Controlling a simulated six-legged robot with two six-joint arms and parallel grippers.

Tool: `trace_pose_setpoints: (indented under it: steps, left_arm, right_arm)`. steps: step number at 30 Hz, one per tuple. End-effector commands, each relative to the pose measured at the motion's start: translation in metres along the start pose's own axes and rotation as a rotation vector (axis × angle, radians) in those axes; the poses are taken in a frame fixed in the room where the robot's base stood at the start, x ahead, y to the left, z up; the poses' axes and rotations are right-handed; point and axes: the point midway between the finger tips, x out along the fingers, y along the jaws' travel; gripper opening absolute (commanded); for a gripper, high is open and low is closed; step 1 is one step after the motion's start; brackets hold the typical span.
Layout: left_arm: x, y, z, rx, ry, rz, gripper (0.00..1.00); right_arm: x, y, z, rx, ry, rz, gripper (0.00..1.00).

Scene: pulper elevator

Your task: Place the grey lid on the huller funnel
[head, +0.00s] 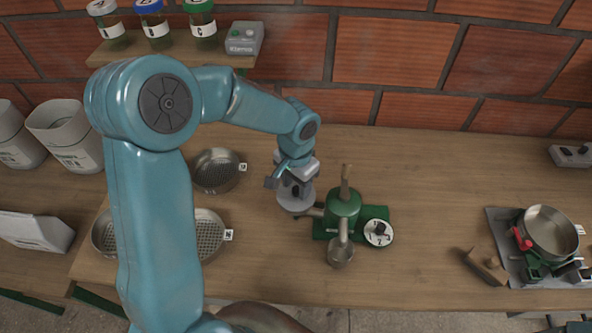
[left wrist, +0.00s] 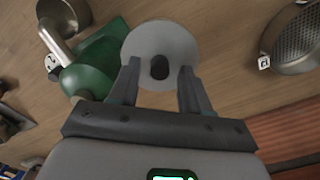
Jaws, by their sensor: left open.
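The grey lid (head: 294,204) is a round disc lying flat on the wooden table, left of the green machine. In the left wrist view the lid (left wrist: 160,38) shows its dark upright knob (left wrist: 159,67). My left gripper (head: 291,184) is over the lid, pointing down. In the left wrist view its fingers (left wrist: 159,75) are open, one on each side of the knob, with gaps visible. A wide metal bowl or funnel (head: 551,231) sits on a green and red device at the far right; I take it as the huller funnel. My right gripper is not seen.
The green machine (head: 342,205) with a metal cup (head: 341,254) and numbered dial (head: 378,233) stands close right of the lid. The table between dial and tray is clear.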

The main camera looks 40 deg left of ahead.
Motion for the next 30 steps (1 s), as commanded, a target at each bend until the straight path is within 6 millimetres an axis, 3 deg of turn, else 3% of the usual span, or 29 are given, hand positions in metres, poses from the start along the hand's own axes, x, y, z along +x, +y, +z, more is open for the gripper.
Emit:
trace_pose_setpoints:
  steps: [1,15,21,30]
  left_arm:
    - [-0.012,0.000,0.000,0.000,0.001,0.000,0.47]
    - [-0.109,0.000,-0.001,-0.001,0.004,0.000,0.47]
    - [-0.124,0.000,0.000,0.000,0.001,0.000,0.47]
    - [-0.124,0.000,0.000,0.000,0.000,0.000,0.47]
  right_arm:
    - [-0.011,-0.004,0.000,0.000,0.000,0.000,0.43]
    - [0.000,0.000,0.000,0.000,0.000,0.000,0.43]
    - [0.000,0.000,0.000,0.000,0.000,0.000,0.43]
    - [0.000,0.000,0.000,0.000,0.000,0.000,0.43]
